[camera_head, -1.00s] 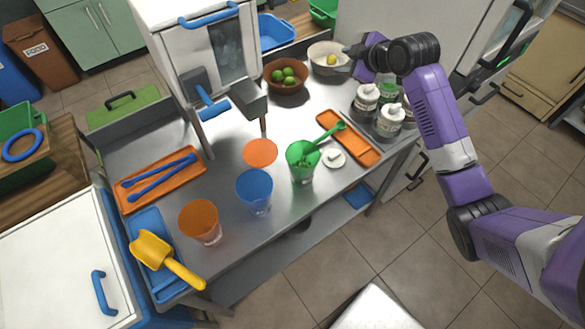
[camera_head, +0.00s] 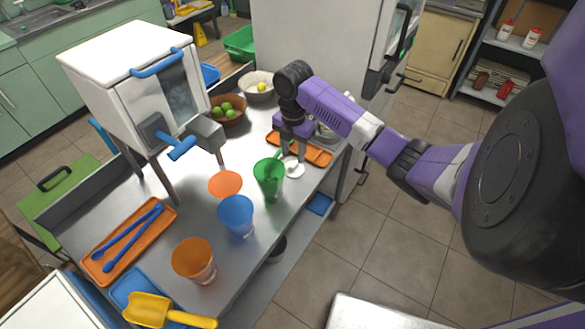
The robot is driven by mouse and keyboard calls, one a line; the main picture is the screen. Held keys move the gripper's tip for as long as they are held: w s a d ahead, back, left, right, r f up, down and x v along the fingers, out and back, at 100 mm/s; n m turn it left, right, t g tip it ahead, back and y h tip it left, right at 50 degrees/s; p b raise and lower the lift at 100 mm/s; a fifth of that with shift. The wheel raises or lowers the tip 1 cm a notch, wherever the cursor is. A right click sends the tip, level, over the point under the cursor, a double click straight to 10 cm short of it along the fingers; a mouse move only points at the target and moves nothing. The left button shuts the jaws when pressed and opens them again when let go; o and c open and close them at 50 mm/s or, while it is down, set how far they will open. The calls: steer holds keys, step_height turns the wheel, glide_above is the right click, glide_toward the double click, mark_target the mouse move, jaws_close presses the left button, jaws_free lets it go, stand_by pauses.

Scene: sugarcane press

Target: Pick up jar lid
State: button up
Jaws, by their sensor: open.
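The jar lid (camera_head: 293,168) is a small white disc lying on the metal counter, just right of the green cup (camera_head: 268,182) and in front of the orange tray (camera_head: 316,156). My gripper (camera_head: 293,155) points down over the lid with its fingers apart. The fingers partly cover the lid, and I cannot tell whether they touch it. The white jars behind are mostly hidden by my purple arm.
A blue cup (camera_head: 236,214), an orange cup (camera_head: 195,260) and a flat orange disc (camera_head: 225,184) are to the left. A bowl of limes (camera_head: 227,111) and a pale bowl (camera_head: 257,88) stand behind. The press (camera_head: 140,85) rises at left.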

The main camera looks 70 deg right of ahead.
mark_target(294, 164)
steer(key=f, duration=0.3)
steer(key=f+p, duration=0.1)
steer(key=f, duration=0.1)
steer(key=shift+d, duration=0.25)
steer(key=shift+c, duration=0.4)
jaws_close()
